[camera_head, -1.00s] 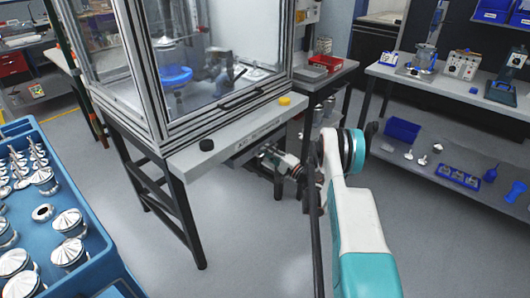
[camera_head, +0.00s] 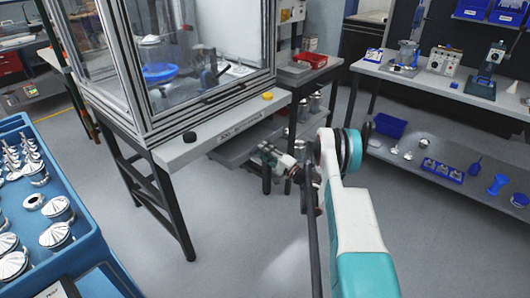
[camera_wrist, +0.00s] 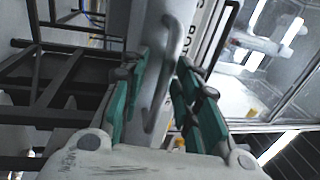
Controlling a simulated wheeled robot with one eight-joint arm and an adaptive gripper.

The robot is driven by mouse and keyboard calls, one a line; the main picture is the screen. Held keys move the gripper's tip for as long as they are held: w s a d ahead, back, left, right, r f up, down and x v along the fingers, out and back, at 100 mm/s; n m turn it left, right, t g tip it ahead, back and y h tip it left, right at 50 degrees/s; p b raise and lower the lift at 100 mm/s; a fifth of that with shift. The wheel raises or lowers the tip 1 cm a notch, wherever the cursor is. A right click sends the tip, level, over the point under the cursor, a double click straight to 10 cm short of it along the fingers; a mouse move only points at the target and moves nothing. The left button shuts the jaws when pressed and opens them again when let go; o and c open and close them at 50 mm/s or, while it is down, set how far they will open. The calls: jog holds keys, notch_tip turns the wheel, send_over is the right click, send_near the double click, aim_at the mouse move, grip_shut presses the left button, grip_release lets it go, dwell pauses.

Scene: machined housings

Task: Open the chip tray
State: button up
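The chip tray (camera_head: 232,152) is a shallow grey tray under the machine's bench. It sticks out past the bench's front edge. My gripper (camera_head: 266,150) is at the tray's front, low beside the bench. In the wrist view, the tray's grey bar handle (camera_wrist: 158,90) runs between the green fingers of my gripper (camera_wrist: 163,62). The fingers stand apart with gaps showing beside the bar, so my gripper looks open around it. The head view is too small to show the handle.
A blue cart (camera_head: 75,255) with metal parts is at left. A shelf bench (camera_head: 440,150) stands at right. The floor between is clear.

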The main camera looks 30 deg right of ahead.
jog(key=v, duration=0.7)
jog(key=shift+s, duration=0.25)
dwell(0.5)
